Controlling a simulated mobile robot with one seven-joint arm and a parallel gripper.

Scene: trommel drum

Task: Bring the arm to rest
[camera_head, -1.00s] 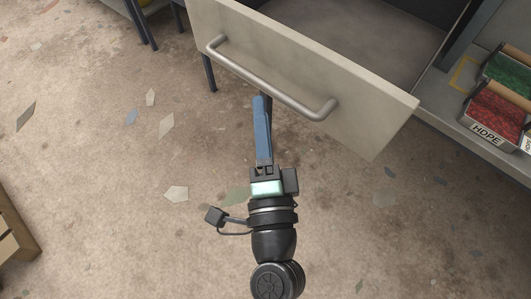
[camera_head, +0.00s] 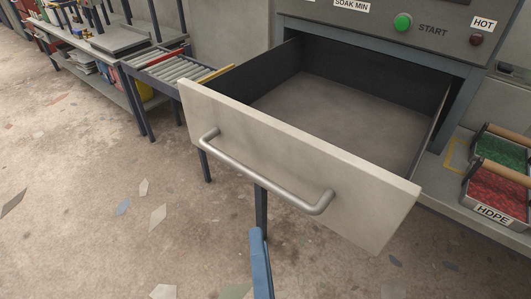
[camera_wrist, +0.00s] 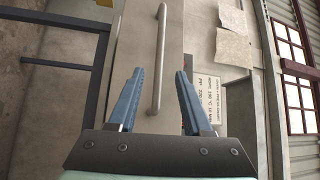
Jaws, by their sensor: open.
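My gripper (camera_wrist: 158,72) is open and empty, with two blue fingers spread in the wrist view. In the head view only a blue finger (camera_head: 261,268) shows at the bottom edge; the rest of my arm is out of frame. The drawer (camera_head: 300,155) is pulled open and looks empty. Its metal bar handle (camera_head: 262,178) lies above the fingertip in the head view. In the wrist view the handle (camera_wrist: 161,30) shows between and beyond the fingers, apparently untouched, though the exact gap is unclear.
A machine panel with a green START button (camera_head: 402,22) is above the drawer. Trays of red (camera_head: 494,190) and green (camera_head: 503,152) pellets are on a right ledge. A roller stand (camera_head: 178,68) and workbench (camera_head: 105,40) are at left. The speckled floor (camera_head: 80,230) at front left is open.

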